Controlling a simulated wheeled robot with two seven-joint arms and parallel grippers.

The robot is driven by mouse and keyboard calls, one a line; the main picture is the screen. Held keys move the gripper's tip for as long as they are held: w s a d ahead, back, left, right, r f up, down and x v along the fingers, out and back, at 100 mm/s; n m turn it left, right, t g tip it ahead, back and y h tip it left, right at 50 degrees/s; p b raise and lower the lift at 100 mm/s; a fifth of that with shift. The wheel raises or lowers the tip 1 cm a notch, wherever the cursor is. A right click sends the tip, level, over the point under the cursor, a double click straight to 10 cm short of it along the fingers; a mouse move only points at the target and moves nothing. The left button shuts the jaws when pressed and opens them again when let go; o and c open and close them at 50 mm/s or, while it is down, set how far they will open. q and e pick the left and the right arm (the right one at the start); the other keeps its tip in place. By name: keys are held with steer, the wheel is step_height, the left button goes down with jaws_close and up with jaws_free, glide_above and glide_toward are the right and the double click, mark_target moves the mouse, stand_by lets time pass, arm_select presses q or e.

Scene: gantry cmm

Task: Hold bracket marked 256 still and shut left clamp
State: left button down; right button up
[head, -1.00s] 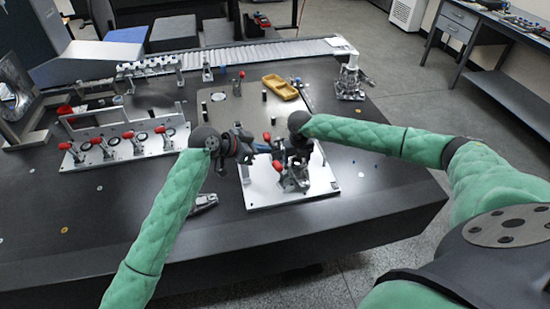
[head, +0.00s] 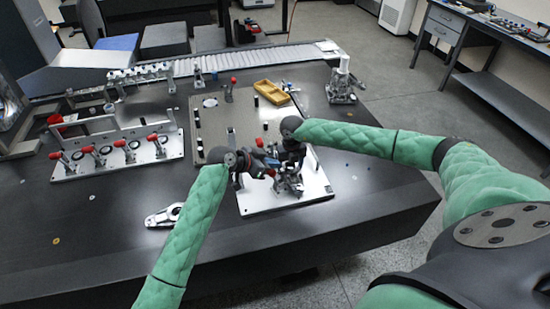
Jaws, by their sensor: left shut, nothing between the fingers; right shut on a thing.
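A bright metal fixture plate (head: 252,205) lies near the table's front edge. A grey metal bracket (head: 290,184) stands on it, partly hidden by my grippers; its marking is too small to read. My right gripper (head: 290,163) comes down from above and is shut on the bracket. My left gripper (head: 262,163) is shut and empty at the left side of the bracket, close to a red clamp handle (head: 270,172). Another red handle (head: 260,143) shows just behind it. The fingertips and the clamp arms are too small and covered to make out.
A rail fixture with several red-handled clamps (head: 170,148) stands to the left. A loose silver part (head: 160,217) lies beside my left forearm. A yellow tray (head: 272,92) and a metal stand (head: 341,86) are further back. The table right of the plate is mostly clear.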

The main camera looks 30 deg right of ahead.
arm_select(q)
steer(key=shift+a+f, duration=0.25)
steer(key=shift+a, duration=0.1)
stand_by(0.3)
steer(key=shift+a+f+h, duration=0.1)
steer(key=shift+a+h, duration=0.2)
